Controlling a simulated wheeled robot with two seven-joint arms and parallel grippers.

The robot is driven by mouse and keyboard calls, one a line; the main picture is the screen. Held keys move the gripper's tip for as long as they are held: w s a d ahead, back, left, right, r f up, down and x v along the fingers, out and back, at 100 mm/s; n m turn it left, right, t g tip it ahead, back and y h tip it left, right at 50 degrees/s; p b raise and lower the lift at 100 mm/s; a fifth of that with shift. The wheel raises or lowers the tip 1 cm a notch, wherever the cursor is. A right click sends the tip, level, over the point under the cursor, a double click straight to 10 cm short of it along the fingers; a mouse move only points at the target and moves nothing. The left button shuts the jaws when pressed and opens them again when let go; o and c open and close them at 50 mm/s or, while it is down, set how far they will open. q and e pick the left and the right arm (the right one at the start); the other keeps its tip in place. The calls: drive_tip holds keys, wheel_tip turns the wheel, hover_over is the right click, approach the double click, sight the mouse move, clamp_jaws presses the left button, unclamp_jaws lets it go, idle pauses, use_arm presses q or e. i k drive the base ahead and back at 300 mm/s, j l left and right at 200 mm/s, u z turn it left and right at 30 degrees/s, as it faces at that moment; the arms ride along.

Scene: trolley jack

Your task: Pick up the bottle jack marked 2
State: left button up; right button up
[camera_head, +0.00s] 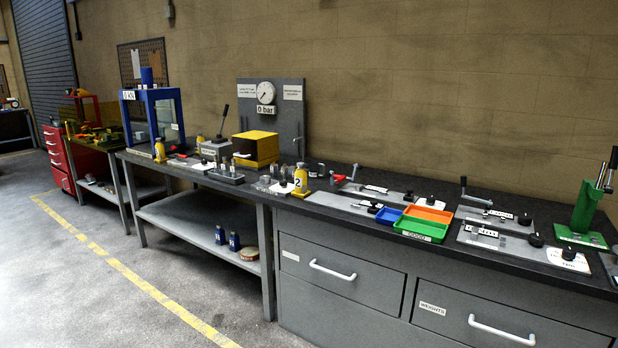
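A yellow bottle jack (300,180) with a white label reading 2 stands upright on the dark workbench top, near the middle of the view. It stands close to the bench's front edge, left of the grey drawer cabinet's trays. Another yellow bottle jack (160,151) stands farther left beside the blue frame; its mark is too small to read. Neither of my grippers is in view.
Small metal parts (267,183) lie left of the marked jack. A yellow box (255,149) and gauge panel (272,95) stand behind. The grey floor (85,290) in front is clear.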

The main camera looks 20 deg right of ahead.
sight(300, 191)
drive_tip(key=i+l, duration=0.3)
drive_tip(key=i, duration=0.15)
drive_tip(key=i+l+z, duration=0.15)
drive_tip(key=i+l, duration=0.15)
drive_tip(key=i, duration=0.15)
drive_tip(key=i+l, duration=0.25)
drive_tip(key=i, duration=0.2)
drive_tip(key=i+j, duration=0.45)
drive_tip(key=i+j+z, duration=0.15)
drive_tip(key=i+j, duration=0.65)
drive_tip(key=j, duration=0.25)
drive_tip(key=i+j+z, duration=0.35)
drive_tip(key=j, duration=1.3)
drive_tip(key=i+j+z, duration=0.35)
drive_tip(key=j, duration=1.4)
drive_tip(key=j+z, duration=0.35)
drive_tip(key=j, duration=1.35)
drive_tip(key=z, duration=1.2)
drive_tip(key=k+l, duration=0.05)
